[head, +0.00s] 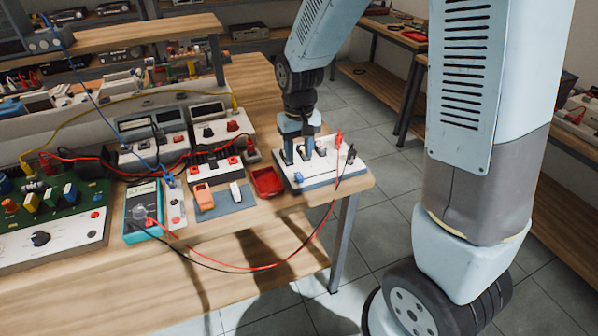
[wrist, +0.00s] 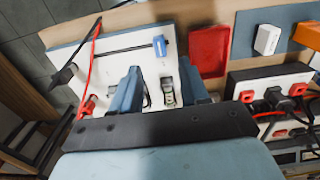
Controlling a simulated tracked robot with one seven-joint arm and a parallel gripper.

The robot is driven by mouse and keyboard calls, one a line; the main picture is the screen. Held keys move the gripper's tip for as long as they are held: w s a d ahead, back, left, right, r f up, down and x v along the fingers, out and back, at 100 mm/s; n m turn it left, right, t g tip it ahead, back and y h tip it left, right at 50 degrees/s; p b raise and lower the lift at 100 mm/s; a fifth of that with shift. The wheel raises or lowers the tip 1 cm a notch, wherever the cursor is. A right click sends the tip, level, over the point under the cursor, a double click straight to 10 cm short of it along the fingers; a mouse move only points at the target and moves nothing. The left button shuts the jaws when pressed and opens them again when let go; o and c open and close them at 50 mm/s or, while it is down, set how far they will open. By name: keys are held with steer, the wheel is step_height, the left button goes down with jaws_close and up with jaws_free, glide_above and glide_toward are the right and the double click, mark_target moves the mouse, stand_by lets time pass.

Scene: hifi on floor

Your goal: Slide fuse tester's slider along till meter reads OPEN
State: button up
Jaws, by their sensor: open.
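The fuse tester is a white board (head: 338,169) at the right end of the bench; it also shows in the wrist view (wrist: 124,38). Its blue slider (head: 298,177) sits at one end of a dark straight track, the right end in the wrist view (wrist: 160,45). My gripper (head: 299,153) is open above the board. In the wrist view its fingers (wrist: 160,78) stand apart, short of the slider, with a small metal-and-dark fitting (wrist: 168,90) between them. The teal meter (head: 143,211) lies to the left; its display is too small to read.
Red (head: 338,140) and black (head: 351,153) plugs stand at the board's right, with leads looping to the meter. A red tray (head: 267,182) and a blue mat (head: 224,201) with an orange item (head: 203,196) lie left of the board. Instruments crowd behind.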

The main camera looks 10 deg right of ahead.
mark_target(299, 175)
step_height(299, 175, down, 8)
steer(key=shift+r, duration=0.25)
jaws_close()
stand_by(0.6)
